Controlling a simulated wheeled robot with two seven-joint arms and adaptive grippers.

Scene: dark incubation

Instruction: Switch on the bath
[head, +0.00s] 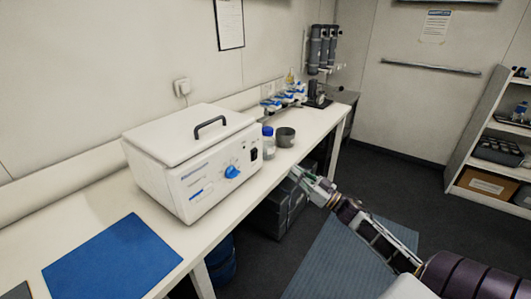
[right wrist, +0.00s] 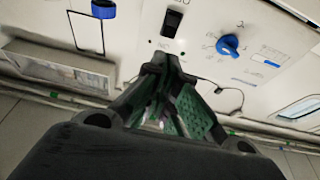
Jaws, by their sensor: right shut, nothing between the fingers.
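The bath (head: 190,160) is a white box on the bench, with its lid on and a dark handle on top. Its front panel carries a blue knob (head: 232,171) and a black rocker switch (head: 254,154) near the right edge. My right gripper (head: 296,173) is shut and empty, to the right of the bath's front in the head view. In the right wrist view the gripper (right wrist: 166,65) points at the panel, with the switch (right wrist: 171,23) just above the fingertips and the knob (right wrist: 229,44) to the right. The fingers look apart from the switch. The switch's position is too small to tell.
A blue-capped bottle (head: 267,138) and a grey pot (head: 285,137) stand right of the bath. A blue mat (head: 113,256) lies on the bench (head: 85,212) at left. Dark boxes (head: 280,208) sit under the bench.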

